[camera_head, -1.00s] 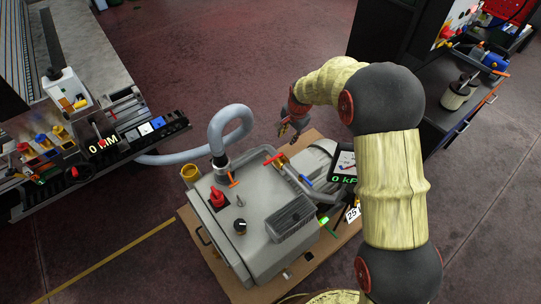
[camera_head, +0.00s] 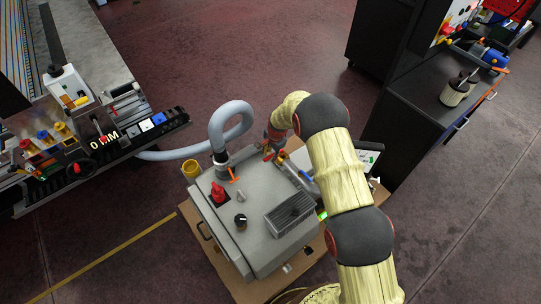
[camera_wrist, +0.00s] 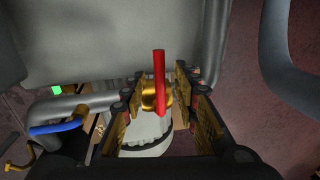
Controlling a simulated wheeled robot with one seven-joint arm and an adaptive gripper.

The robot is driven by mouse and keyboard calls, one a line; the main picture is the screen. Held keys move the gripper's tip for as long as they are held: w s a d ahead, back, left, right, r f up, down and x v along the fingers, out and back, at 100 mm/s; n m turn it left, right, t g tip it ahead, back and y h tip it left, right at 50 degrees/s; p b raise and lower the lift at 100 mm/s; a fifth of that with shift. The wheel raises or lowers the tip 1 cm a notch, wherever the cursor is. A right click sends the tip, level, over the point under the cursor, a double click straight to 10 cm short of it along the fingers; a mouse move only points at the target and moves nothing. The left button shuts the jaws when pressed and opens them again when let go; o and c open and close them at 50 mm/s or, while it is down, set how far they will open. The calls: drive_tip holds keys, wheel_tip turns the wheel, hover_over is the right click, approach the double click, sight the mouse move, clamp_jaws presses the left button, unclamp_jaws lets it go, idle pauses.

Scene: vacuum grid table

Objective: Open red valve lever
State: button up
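The red valve lever (camera_wrist: 159,82) stands upright in the wrist view, above a brass valve body (camera_wrist: 150,97). My gripper (camera_wrist: 160,76) is open, with one finger on each side of the lever and a visible gap to both. In the head view my gripper (camera_head: 271,150) is down at the back edge of the grey pump unit (camera_head: 262,207). It largely hides the lever there, so only a bit of red shows.
A grey hose (camera_head: 213,130) loops up beside the valve. An orange lever (camera_head: 234,175) and a red knob (camera_head: 218,191) are on the pump top. A blue lever (camera_wrist: 58,128) lies left in the wrist view. A dark bench (camera_head: 430,110) stands right.

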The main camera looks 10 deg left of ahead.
drive_tip(key=shift+f, duration=0.45)
drive_tip(key=shift+c, duration=0.2)
clamp_jaws()
idle(0.5)
